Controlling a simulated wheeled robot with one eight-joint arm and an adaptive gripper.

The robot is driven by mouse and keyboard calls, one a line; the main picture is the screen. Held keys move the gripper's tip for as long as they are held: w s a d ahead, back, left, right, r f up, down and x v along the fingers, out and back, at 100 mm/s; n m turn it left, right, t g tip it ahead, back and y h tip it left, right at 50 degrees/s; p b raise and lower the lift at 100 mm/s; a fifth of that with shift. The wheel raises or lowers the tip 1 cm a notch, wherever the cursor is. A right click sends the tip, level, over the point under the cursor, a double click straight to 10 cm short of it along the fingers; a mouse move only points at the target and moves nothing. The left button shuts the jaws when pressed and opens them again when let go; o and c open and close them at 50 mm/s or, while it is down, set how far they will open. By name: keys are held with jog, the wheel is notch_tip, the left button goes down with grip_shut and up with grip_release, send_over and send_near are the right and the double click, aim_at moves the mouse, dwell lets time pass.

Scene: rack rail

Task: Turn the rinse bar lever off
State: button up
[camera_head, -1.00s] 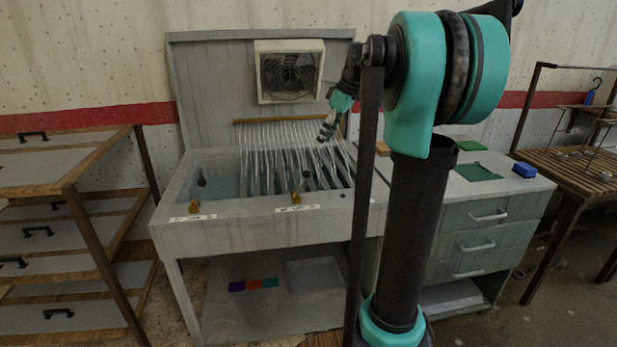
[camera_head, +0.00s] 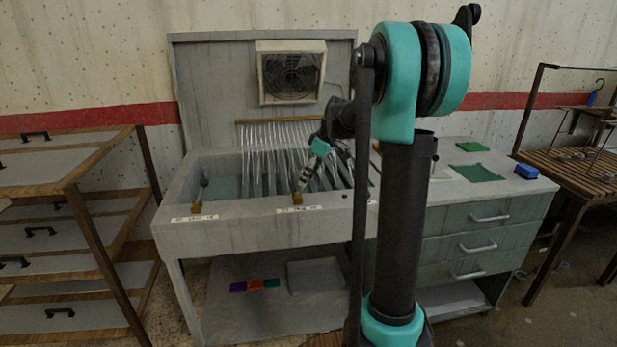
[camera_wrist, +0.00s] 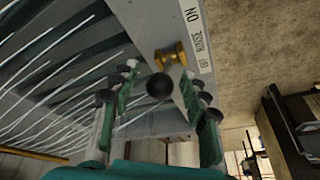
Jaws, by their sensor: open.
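The rinse bar lever shows in the wrist view as a brass base with a round black knob (camera_wrist: 160,88). A white label strip (camera_wrist: 199,38) with ON, RINSE and OFF lettering runs beside the base. My gripper (camera_wrist: 163,82) is open, one finger on each side of the knob. I cannot tell whether either finger touches it. In the head view my gripper (camera_head: 307,175) hangs just above the lever's brass base (camera_head: 297,198) on the front rim of the grey sink (camera_head: 240,207); it hides the knob there.
A second lever (camera_head: 203,184) stands upright further left on the rim. White streams or rods (camera_head: 265,150) hang from a bar over the basin. A fan (camera_head: 291,73) is behind. A drawer cabinet (camera_head: 485,215) stands to the right, a wooden rack (camera_head: 75,187) to the left.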

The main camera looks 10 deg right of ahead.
grip_shut()
dwell(0.3)
jog(key=shift+a, duration=0.15)
jog(key=shift+a+r+h, duration=0.3)
jog(key=shift+a+h, duration=0.5)
jog(key=shift+h, duration=0.2)
jog(key=a+h, duration=0.2)
jog(key=shift+r+n+h, duration=0.15)
jog(key=shift+n+h, duration=0.15)
jog(key=shift+w+a+f+h, duration=0.1)
jog(key=shift+a+f+h, duration=0.15)
jog(key=shift+a+h, duration=0.95)
jog(key=shift+a+f+h, duration=0.2)
jog(key=shift+a+h, duration=0.55)
jog(key=shift+h, duration=0.75)
